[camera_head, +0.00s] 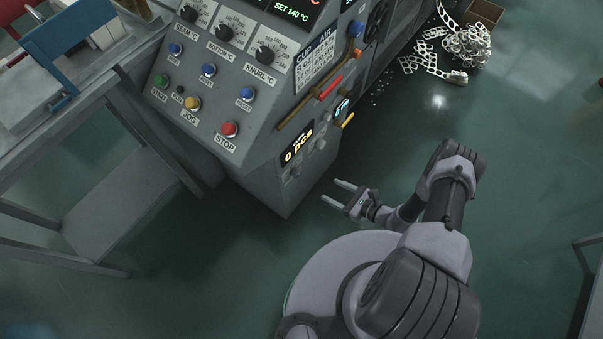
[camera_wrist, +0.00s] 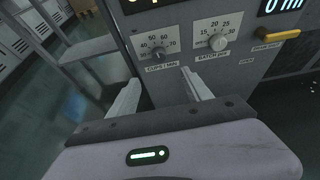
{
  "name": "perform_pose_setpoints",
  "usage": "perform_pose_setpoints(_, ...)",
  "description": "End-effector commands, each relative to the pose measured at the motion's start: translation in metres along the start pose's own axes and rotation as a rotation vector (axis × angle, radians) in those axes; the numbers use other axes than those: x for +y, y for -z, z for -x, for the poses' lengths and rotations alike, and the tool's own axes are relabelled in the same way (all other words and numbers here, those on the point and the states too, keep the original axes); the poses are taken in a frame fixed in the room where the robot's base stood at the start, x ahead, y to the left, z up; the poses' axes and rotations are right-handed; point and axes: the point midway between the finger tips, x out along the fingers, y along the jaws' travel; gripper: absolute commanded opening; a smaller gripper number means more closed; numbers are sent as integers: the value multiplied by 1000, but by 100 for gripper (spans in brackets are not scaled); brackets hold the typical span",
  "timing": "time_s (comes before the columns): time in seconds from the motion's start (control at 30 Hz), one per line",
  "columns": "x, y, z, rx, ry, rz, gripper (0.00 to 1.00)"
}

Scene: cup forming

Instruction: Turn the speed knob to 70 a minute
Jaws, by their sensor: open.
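The speed knob (camera_wrist: 158,53) is a small grey knob on a white scale plate marked CUPS / MIN, with numbers including 40, 50 and 70. Its pointer is too small to read surely. It sits on the grey machine face, ahead of my gripper (camera_wrist: 159,76). The two fingers are spread apart and empty, below the knob and not touching it. In the head view my gripper (camera_head: 331,190) is open in free air to the right of the machine's lower corner. In that view, small knobs show dimly under the lit pcs display (camera_head: 298,147).
A second knob (camera_wrist: 218,42), marked BATCH, is right of the speed knob. A yellow-orange handle (camera_wrist: 278,35) sticks out further right. The head view shows a sloped panel with a red STOP button (camera_head: 229,129), a metal bench (camera_head: 60,215) at left and scrap strips (camera_head: 430,62) on the floor.

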Motion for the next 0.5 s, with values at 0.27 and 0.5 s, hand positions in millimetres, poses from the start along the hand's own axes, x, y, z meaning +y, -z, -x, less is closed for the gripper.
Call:
perform_pose_setpoints(0.27, 3, 4, -81, -1, -11, 5, 58)
perform_pose_setpoints(0.5, 3, 2, -142, -1, -9, 4, 58)
